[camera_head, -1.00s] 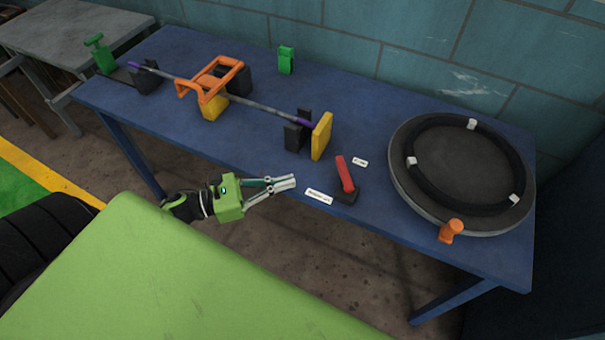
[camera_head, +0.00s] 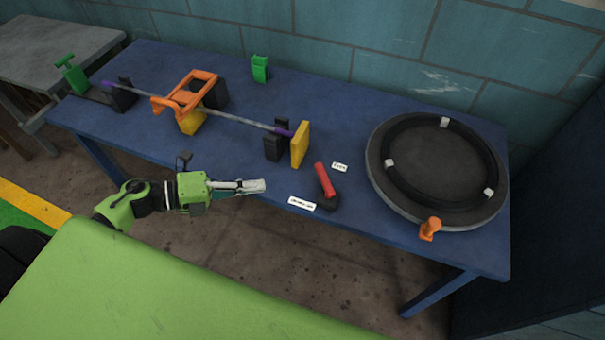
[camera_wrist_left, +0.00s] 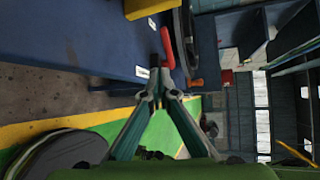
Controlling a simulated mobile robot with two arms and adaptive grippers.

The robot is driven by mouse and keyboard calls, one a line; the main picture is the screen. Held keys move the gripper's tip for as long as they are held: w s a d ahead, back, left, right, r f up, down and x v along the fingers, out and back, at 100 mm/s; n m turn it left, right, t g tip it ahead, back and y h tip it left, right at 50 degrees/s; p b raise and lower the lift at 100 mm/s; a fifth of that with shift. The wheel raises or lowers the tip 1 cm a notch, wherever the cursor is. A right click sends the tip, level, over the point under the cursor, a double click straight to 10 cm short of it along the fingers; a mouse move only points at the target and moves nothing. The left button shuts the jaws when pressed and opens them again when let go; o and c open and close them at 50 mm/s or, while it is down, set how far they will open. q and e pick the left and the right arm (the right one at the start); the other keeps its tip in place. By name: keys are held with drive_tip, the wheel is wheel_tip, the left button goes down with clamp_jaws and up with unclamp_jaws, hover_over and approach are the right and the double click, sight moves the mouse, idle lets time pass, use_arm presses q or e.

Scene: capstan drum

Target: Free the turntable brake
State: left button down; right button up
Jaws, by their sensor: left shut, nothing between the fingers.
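The turntable (camera_head: 440,170) is a grey disc with a black ring and white clips, at the right end of the blue table; an orange knob (camera_head: 430,228) stands on its near rim. The brake lever (camera_head: 325,180) is a red handle on a dark base, left of the turntable, leaning away from the table's front edge. Two small white labels lie beside it. My left gripper (camera_head: 262,186) is shut and empty at the table's front edge, left of the lever and apart from it. The left wrist view shows the red lever (camera_wrist_left: 167,47) beyond the closed fingertips (camera_wrist_left: 158,92). My right gripper is out of view.
A rod (camera_head: 225,115) with purple ends rests on black supports, with an orange frame (camera_head: 188,93) on it. A yellow plate (camera_head: 300,145) stands left of the lever. A green block (camera_head: 260,68) stands at the back. The blue table (camera_head: 350,120) is bare mid-back.

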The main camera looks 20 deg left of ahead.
use_arm(q)
drive_tip(key=n, duration=0.2)
drive_tip(key=p, duration=0.3)
approach(324, 181)
drive_tip(key=w+d+f, duration=0.2)
drive_tip(key=w, duration=0.1)
drive_tip(key=w+d+f, duration=0.1)
drive_tip(key=w, duration=0.1)
drive_tip(key=shift+w+d, duration=0.1)
drive_tip(key=shift+d, duration=0.1)
drive_tip(key=shift+w+f+g+b, duration=0.1)
drive_tip(key=shift+w+g+b, duration=0.05)
drive_tip(key=shift+g+b, duration=0.2)
drive_tip(key=shift+w+g, duration=0.1)
drive_tip(key=shift+g, duration=0.15)
